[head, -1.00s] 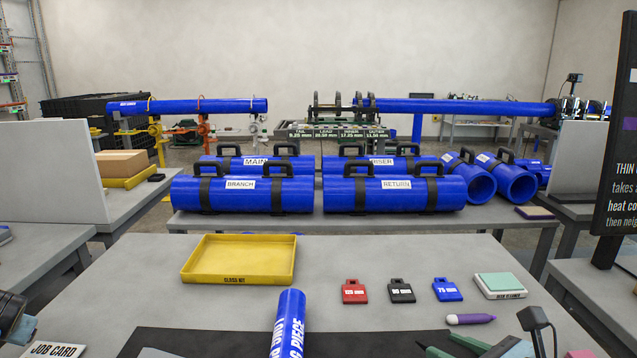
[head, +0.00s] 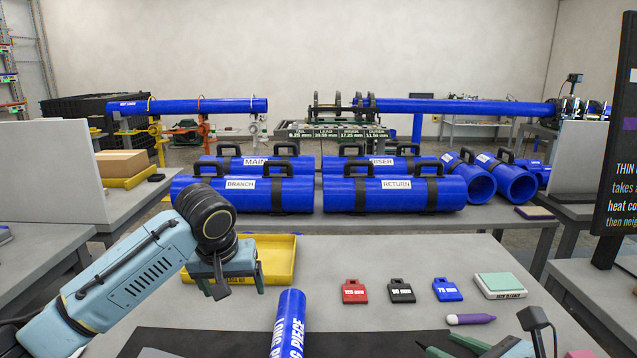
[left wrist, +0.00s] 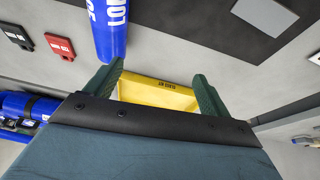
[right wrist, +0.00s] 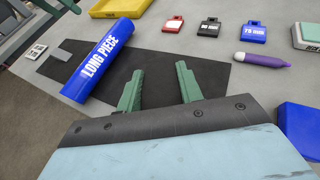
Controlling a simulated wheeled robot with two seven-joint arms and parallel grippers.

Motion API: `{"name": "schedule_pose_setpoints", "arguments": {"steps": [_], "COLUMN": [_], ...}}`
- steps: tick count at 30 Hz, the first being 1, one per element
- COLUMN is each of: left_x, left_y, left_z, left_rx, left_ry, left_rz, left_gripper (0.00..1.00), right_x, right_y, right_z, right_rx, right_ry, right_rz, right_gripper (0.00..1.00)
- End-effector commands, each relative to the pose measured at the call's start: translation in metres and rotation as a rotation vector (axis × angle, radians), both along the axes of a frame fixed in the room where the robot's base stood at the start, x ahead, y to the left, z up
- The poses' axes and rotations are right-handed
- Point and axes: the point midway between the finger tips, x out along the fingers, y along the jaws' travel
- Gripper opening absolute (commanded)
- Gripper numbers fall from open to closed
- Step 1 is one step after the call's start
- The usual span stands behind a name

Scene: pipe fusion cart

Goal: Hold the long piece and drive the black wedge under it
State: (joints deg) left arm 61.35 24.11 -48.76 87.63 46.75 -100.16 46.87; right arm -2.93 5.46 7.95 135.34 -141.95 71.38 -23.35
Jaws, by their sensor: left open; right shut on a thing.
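The long piece (head: 289,322) is a blue tube lettered LONG PIECE, lying on the black mat (head: 190,342). It also shows in the left wrist view (left wrist: 109,30) and the right wrist view (right wrist: 98,62). My left gripper (head: 232,288) is open and empty, above the table just left of the tube's far end, in front of the yellow tray. My right gripper (right wrist: 158,78) is over the mat, right of the tube, its fingers narrowed on something dark that I cannot tell from the mat. I cannot identify the black wedge for certain.
The yellow tray (head: 280,240) is behind my left gripper. Red (head: 354,291), black (head: 401,291) and blue (head: 447,290) size tags, a purple marker (head: 470,319) and a cleaner box (head: 500,286) lie at the right. The table between tray and tags is clear.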

Motion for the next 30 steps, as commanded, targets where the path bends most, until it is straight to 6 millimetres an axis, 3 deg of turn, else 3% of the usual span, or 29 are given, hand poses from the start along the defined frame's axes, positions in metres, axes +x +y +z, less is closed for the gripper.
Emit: {"name": "schedule_pose_setpoints", "arguments": {"steps": [1, 3, 9, 19, 30], "left_x": [-0.011, -0.027, -0.062, -0.075, -0.075], "left_y": [-0.022, -0.047, -0.088, -0.1, -0.1], "left_z": [0.002, -0.006, -0.034, -0.058, -0.107], "left_rx": [0.009, 0.016, 0.026, 0.031, 0.029], "left_ry": [0.042, 0.117, 0.275, 0.335, 0.334], "left_rz": [-0.018, -0.031, -0.056, -0.061, -0.06], "left_gripper": [0.82, 0.82, 0.82, 0.82, 0.82], "right_x": [0.0, 0.0, 0.0, 0.0, 0.0], "right_y": [0.0, 0.0, 0.0, 0.0, 0.0], "right_z": [0.0, 0.0, 0.0, 0.0, 0.0], "right_rx": [0.0, 0.0, 0.0, 0.0, 0.0], "right_ry": [-0.001, -0.001, -0.001, -0.001, -0.001], "right_rz": [0.0, 0.0, 0.0, 0.0, 0.0], "right_gripper": [0.13, 0.13, 0.13, 0.13, 0.13]}}
